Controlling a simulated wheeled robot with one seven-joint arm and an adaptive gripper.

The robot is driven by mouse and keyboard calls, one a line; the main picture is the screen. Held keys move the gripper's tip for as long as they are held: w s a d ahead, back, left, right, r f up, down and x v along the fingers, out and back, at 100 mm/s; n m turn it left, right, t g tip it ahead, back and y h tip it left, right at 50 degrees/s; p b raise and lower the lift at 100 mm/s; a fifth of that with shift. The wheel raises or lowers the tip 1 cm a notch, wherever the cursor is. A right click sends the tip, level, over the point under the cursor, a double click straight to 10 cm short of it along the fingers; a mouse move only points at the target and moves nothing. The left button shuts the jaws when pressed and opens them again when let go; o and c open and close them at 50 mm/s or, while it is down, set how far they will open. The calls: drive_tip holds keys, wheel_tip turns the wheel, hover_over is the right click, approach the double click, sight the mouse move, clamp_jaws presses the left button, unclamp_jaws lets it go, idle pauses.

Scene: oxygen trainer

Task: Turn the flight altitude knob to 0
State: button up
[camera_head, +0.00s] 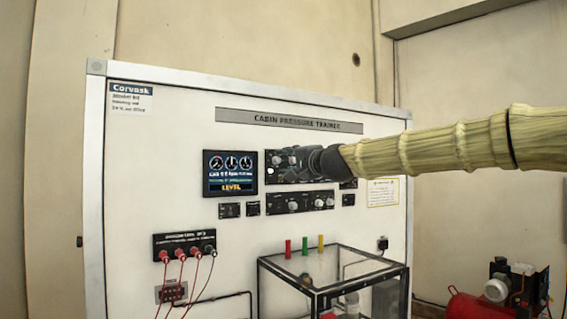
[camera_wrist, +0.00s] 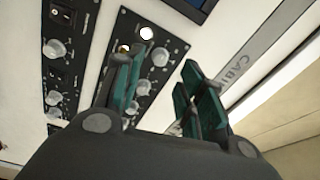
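The upper black control panel (camera_head: 276,176) is on the white trainer board, right of the display screen. My gripper (camera_head: 309,161) is in front of this panel's right part and hides its controls there. In the wrist view the same panel (camera_wrist: 165,85) shows silver knobs and a lit white lamp (camera_wrist: 147,33). One silver knob (camera_wrist: 160,57) appears between my spread teal fingertips (camera_wrist: 166,58). I cannot tell whether they touch it. The labels are too small to read, so I cannot tell which knob is flight altitude or where it points.
The display screen (camera_head: 230,173) reads LEVEL. A lower black knob panel (camera_head: 299,202) sits below my gripper. A clear framed box (camera_head: 335,262) with red, green and yellow posts near it stands in front of the board. A red compressor (camera_head: 480,306) is at the lower right.

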drive_tip(key=v, duration=0.7)
drive_tip(key=shift+s, duration=0.2)
drive_tip(key=shift+f, duration=0.1)
